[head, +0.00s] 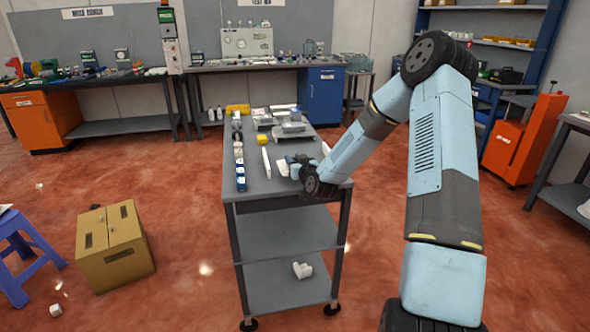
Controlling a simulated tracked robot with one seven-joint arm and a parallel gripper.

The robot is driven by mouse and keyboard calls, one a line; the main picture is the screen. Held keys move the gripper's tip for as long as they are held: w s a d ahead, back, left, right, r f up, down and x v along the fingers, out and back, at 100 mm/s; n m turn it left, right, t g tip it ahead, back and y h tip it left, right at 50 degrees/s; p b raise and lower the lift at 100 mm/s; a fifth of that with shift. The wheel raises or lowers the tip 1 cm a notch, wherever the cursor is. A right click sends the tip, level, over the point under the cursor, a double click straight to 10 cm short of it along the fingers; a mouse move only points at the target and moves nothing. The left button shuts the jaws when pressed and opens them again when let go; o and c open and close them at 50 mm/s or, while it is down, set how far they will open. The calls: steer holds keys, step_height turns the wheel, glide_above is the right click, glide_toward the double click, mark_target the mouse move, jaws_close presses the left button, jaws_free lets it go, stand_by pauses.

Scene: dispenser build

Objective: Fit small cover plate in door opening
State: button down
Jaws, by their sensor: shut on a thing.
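My gripper (288,163) is low over the right front part of the grey cart top (253,187). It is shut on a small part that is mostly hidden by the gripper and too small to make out. A small pale piece (282,168) shows right at the jaws; I cannot tell whether it is the cover plate or whether it is held. A long white strip (266,162) lies just left of the gripper. Grey and white box-like parts (290,128) lie farther back on the cart. I cannot make out the door opening.
A white piece (302,270) sits on the lower shelf. A cardboard box (114,248) and a blue stool (22,245) stand left on the floor.

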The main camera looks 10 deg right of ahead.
steer(key=shift+s+d+f, duration=0.15)
steer(key=shift+f, duration=1.5)
steer(key=c, duration=0.8)
jaws_free()
